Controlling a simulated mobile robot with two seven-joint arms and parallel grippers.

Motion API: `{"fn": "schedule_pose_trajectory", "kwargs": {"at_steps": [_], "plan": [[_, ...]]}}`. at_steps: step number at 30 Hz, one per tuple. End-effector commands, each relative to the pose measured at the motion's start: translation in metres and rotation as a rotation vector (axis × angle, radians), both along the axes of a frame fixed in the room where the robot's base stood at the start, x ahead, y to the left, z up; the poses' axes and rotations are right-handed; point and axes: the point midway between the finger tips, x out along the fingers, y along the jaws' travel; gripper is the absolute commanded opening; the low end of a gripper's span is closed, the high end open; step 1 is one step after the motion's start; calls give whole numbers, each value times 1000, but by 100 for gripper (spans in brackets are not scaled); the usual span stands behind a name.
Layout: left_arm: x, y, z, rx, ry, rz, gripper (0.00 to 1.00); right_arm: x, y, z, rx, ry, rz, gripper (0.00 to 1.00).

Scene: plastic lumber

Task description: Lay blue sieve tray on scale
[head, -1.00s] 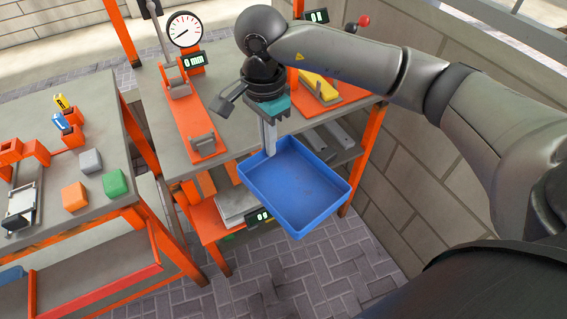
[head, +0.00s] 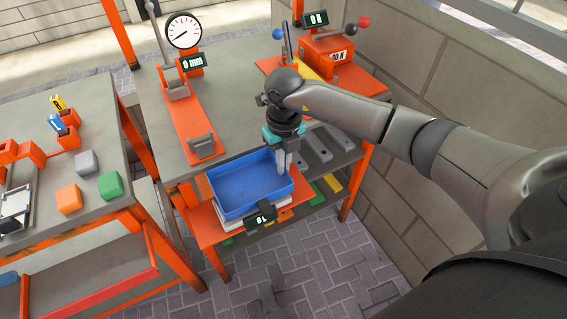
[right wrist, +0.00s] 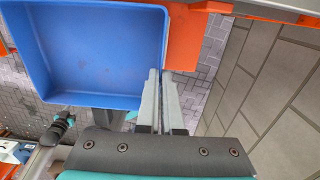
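The blue sieve tray (head: 232,192) lies about level over the scale, on the lower orange shelf of the middle bench. The scale's pale plate (head: 229,222) shows just under the tray's front edge, and its dark display (head: 261,216) is lit in front. The tray hides most of the plate. My right gripper (head: 283,169) is at the tray's right wall. In the right wrist view its fingers (right wrist: 160,75) are close together, one on each side of the wall of the tray (right wrist: 95,50), shut on it.
The bench top with a dial gauge (head: 184,31) overhangs behind the tray. An orange tester (head: 330,50) stands at the back right. Grey bars (head: 316,147) lie right of the tray. A left table (head: 95,215) holds coloured blocks. The brick wall (head: 440,140) is at right.

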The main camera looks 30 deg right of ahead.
Motion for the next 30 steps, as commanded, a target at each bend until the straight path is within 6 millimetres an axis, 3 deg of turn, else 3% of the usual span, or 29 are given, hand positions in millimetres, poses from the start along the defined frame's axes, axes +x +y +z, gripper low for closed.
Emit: {"fn": "schedule_pose_trajectory", "kwargs": {"at_steps": [12,24,30], "plan": [[-1,1,2,1,2,0,50,0,0,1,2,-1,-3,0],[-1,1,-22,1,1,1,50,0,1,-31,2,0,-1,0],[0,1,-25,1,0,2,50,0,1,-36,3,-1,-1,0]]}}
